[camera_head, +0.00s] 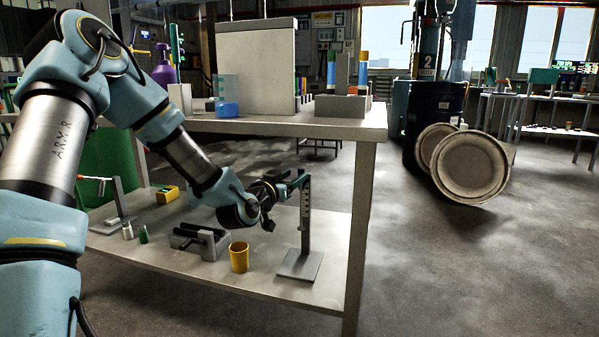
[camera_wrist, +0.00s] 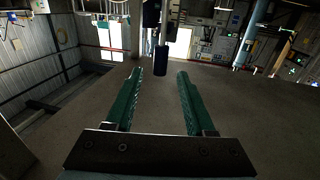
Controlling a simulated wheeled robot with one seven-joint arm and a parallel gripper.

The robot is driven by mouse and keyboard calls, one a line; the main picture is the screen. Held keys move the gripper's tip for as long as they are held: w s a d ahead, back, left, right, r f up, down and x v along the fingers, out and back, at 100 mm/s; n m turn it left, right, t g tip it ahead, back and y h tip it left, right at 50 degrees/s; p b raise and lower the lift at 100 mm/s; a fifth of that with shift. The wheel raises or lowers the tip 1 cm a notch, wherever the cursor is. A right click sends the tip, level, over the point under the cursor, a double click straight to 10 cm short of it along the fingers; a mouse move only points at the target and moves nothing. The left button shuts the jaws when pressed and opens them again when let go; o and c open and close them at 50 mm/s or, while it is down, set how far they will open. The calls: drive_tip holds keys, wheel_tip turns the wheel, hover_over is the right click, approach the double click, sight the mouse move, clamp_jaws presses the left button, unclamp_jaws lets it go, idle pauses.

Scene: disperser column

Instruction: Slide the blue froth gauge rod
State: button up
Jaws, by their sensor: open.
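My gripper (camera_head: 297,182) is low on the right side of the bench, over the lower shelf, close to the top of a grey upright stand (camera_head: 305,215). I cannot tell whether it touches the stand. In the wrist view my gripper's two green fingers (camera_wrist: 160,71) are apart, with nothing clearly held between them. A dark blue cylinder (camera_wrist: 161,60) shows beyond the fingertips; its distance is unclear. I cannot surely pick out the blue froth gauge rod.
The lower shelf (camera_head: 185,258) holds a yellow cup (camera_head: 239,257), a dark cradle (camera_head: 199,240), a yellow box (camera_head: 168,194) and a small stand at left. The tabletop (camera_head: 280,127) lies above my gripper. A bench leg (camera_head: 360,240) stands right of the stand.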

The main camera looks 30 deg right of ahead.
drive_tip(key=v, duration=0.6)
idle(0.3)
